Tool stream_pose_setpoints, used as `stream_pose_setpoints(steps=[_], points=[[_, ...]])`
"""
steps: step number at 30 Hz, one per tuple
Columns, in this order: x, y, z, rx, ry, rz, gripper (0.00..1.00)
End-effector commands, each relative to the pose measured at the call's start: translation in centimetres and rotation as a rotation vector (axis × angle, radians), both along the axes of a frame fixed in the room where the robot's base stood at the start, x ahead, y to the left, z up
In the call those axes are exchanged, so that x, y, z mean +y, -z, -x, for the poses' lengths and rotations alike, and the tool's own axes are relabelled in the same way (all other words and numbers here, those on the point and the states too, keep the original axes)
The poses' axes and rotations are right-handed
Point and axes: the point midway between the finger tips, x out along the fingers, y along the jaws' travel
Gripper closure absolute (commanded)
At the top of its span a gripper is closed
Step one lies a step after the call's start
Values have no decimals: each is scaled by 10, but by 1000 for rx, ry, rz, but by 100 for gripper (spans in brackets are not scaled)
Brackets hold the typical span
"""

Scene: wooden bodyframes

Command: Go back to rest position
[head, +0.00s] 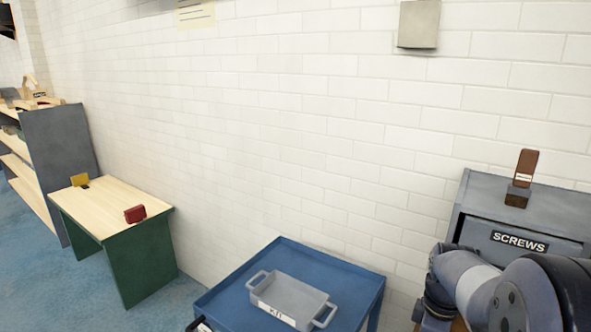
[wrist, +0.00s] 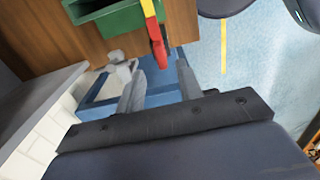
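My gripper (wrist: 160,84) shows in the wrist view with its two grey fingers apart. Nothing is visible held between them; blue surfaces show behind the gap. In the head view my arm fills the lower right corner, in front of the grey SCREWS cabinet (head: 475,238), and the gripper itself cannot be made out there. A grey tray labelled KIT (head: 287,286) sits on the blue cart (head: 350,280), to the left of my arm.
A wooden-topped table (head: 110,205) with a red item (head: 135,214) and a yellow item (head: 79,180) stands left. A brown item (head: 525,168) stands on the cabinet. In the wrist view, a green bin (wrist: 122,22) and a red-and-yellow object (wrist: 157,45) lie beyond the fingers.

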Motion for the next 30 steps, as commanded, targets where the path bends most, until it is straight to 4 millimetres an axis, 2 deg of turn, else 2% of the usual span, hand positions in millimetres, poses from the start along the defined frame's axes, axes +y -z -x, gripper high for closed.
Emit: stream_pose_setpoints(steps=[7, 30], points=[[0, 51, 2, 7, 1, -2, 65], [0, 50, 0, 0, 608, 0, 65]])
